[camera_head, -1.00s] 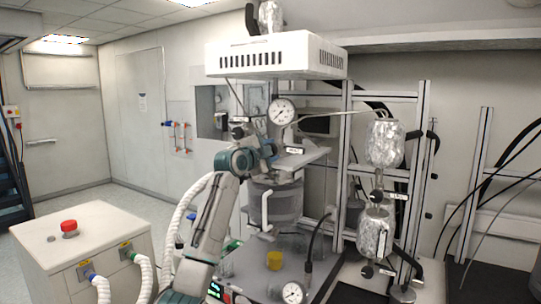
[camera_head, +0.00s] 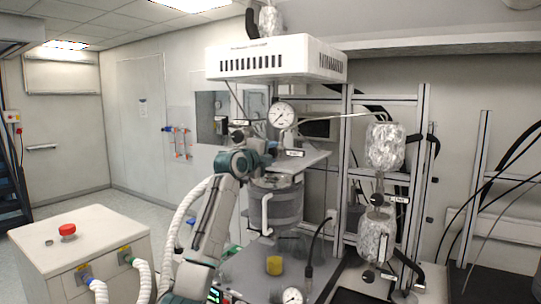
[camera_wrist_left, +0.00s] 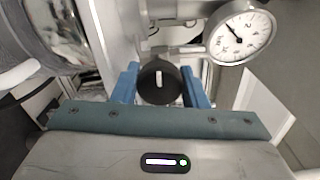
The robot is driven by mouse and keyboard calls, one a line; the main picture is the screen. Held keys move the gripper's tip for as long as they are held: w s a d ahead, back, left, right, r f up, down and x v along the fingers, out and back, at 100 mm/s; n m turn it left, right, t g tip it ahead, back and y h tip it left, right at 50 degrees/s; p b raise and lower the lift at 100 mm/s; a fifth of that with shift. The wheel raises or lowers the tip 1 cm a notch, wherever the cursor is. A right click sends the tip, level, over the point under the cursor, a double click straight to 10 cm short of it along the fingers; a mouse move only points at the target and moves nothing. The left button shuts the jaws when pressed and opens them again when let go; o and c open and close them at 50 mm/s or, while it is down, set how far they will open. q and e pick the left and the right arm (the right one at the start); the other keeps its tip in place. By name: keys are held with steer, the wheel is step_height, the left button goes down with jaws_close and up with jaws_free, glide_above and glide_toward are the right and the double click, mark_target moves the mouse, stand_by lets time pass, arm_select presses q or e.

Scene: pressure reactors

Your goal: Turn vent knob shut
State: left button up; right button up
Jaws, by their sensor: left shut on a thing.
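The black vent knob (camera_wrist_left: 159,82) with a white pointer line shows in the left wrist view; the line stands upright in that picture. My left gripper (camera_wrist_left: 160,86) has its blue fingers on both sides of the knob and is shut on it. In the head view my left gripper (camera_head: 268,148) is at the reactor head, below the round pressure gauge (camera_head: 281,115). The knob is hard to make out there behind the hand. The gauge also shows close by in the left wrist view (camera_wrist_left: 240,38). My right gripper is in neither view.
The reactor vessel (camera_head: 278,205) with a pale handle stands below the hand. A white slotted box (camera_head: 275,60) hangs above. Foil-wrapped cylinders (camera_head: 384,147) on a metal frame are to the right. A cabinet with a red button (camera_head: 67,230) stands left.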

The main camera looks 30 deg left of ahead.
arm_select(q)
steer(key=shift+f, duration=0.15)
steer(key=o, duration=1)
steer(key=shift+c, duration=0.2)
steer(key=s+b, duration=0.5)
steer(key=s, duration=0.5)
steer(key=shift+s+a, duration=0.4)
